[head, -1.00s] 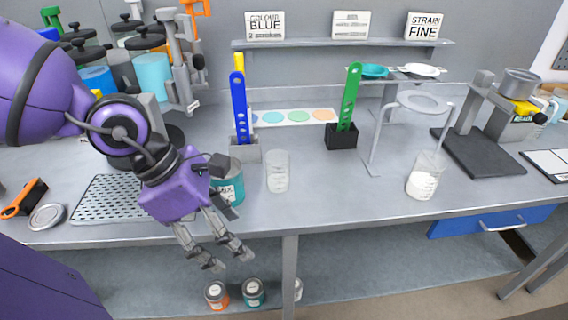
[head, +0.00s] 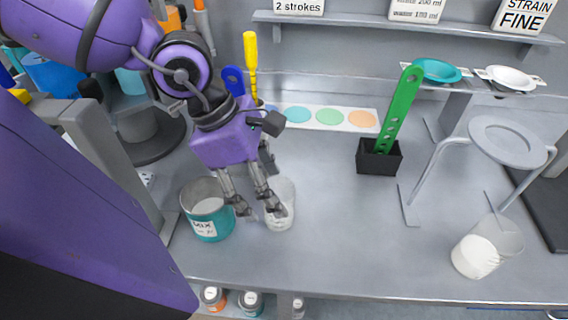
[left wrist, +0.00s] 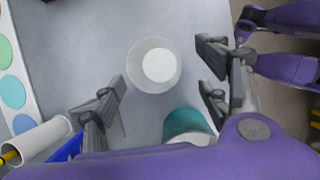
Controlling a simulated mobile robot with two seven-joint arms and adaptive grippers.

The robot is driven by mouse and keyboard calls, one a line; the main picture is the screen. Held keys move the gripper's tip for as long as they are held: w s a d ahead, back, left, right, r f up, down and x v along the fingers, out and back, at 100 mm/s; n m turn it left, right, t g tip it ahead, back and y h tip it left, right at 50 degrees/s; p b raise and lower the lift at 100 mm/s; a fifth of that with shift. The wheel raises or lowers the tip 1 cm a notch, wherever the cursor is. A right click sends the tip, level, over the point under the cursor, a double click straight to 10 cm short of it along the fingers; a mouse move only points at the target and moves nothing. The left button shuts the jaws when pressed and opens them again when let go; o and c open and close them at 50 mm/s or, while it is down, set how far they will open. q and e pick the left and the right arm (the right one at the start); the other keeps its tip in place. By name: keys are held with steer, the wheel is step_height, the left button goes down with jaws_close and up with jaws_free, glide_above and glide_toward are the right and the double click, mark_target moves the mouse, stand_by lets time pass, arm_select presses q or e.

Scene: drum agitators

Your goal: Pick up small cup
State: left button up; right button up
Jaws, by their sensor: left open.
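A clear cup (head: 283,195) stands upright on the bench, right of a teal can. In the left wrist view it shows from above as a translucent ring around a white disc (left wrist: 158,65). My left gripper (head: 256,210) is open, its fingers pointing down in front of the cup and partly covering it in the head view. In the left wrist view the cup lies between the two spread fingers (left wrist: 163,76), with gaps on both sides. A second clear cup (head: 487,248), holding white material and a stick, stands at the right by a grey stand. My right gripper is not in view.
The open teal can (head: 207,212) stands close left of the cup. Behind are a black holder (head: 379,160) with a green perforated strip and a colour-dot card (head: 318,117). A grey ring stand (head: 508,140) is at right. The bench between is clear.

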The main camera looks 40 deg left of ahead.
arm_select(q)
steer(key=b+x, duration=0.1)
steer(key=x, duration=0.1)
steer(key=b+x, duration=0.2)
steer(key=x, duration=0.1)
steer(key=shift+a+f, duration=0.2)
steer(key=shift+w+d+f, duration=0.1)
steer(key=shift+w+f, duration=0.1)
steer(key=shift+f, duration=0.05)
steer(key=shift+r, duration=0.1)
steer(key=c, duration=1.1)
steer(key=shift+c, duration=0.6)
steer(key=shift+r, duration=0.15)
